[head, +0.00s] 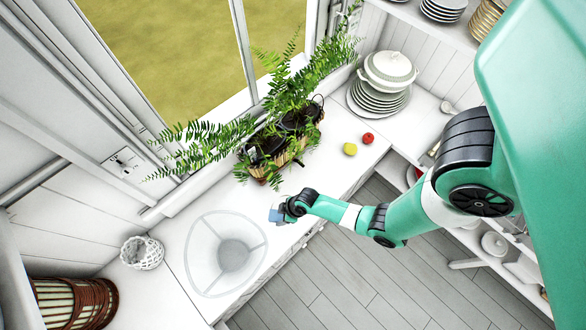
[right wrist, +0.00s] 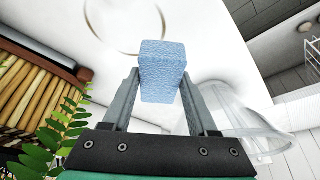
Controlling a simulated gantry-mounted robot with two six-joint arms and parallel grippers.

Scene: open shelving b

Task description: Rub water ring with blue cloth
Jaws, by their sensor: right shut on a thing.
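The blue cloth (head: 275,215) is a small light blue block at the tip of my right gripper (head: 286,210), over the white counter near its front edge. In the right wrist view the cloth (right wrist: 162,70) sits between the two fingers of my right gripper (right wrist: 160,88), which are shut on it. The water ring (right wrist: 122,53) is a thin brownish circle on the white surface beyond the cloth, partly cut off by the top edge. I cannot make the ring out in the head view. My left gripper is not in view.
A large clear glass bowl (head: 203,262) stands left of the gripper. A planter with ferns (head: 290,150) stands behind it by the window. A yellow fruit (head: 350,149), a red fruit (head: 368,138) and stacked plates (head: 377,104) are to the right. A white basket (head: 142,253) is far left.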

